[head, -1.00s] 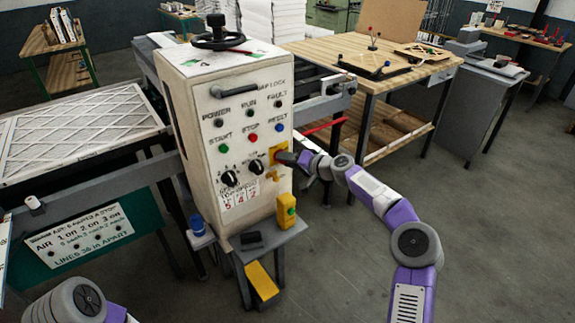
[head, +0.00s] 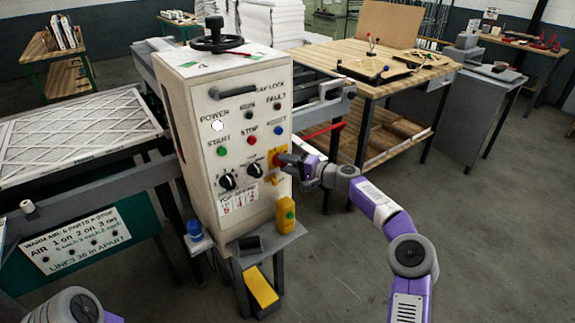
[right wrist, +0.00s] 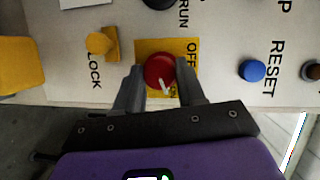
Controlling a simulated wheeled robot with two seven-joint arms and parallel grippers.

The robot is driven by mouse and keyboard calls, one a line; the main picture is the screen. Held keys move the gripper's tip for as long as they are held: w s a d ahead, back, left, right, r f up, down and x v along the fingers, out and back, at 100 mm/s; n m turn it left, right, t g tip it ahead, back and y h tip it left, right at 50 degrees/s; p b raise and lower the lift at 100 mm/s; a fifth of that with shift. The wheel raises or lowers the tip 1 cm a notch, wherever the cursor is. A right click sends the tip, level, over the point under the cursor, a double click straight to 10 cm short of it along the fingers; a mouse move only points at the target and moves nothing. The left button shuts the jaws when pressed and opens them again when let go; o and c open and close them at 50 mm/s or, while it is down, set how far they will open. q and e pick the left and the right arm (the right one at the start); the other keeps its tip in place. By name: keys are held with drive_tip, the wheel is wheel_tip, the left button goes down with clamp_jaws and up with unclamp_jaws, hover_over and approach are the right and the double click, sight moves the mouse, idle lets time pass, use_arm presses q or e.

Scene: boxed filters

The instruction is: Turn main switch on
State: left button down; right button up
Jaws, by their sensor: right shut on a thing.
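The main switch is a red knob (head: 275,158) on a yellow plate (right wrist: 146,47), on the front of the beige control cabinet (head: 205,160). My right gripper (head: 283,161) is shut on it. In the right wrist view the fingers (right wrist: 158,80) stand on either side of the red knob (right wrist: 158,68). Its white pointer mark slants to the lower right, near small lettering partly hidden by a finger; "OFF" is printed on the plate's right. The POWER lamp (head: 217,126) glows white. My left gripper is out of view; only part of that arm shows at lower left.
A yellow lock tab (right wrist: 99,43) sits beside the switch. The blue RESET button (right wrist: 251,70) is on its other side. A yellow pendant box (head: 286,214) stands on a small shelf below. A wooden workbench (head: 415,75) is behind my right arm. Floor at the right is open.

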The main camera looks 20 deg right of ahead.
drive_tip(key=o, duration=1)
drive_tip(key=shift+o, duration=0.2)
drive_tip(key=shift+d, duration=0.1)
drive_tip(key=v, duration=0.7)
drive_tip(key=shift+s, duration=0.2)
drive_tip(key=shift+d+f, duration=0.1)
drive_tip(key=shift+d, duration=0.05)
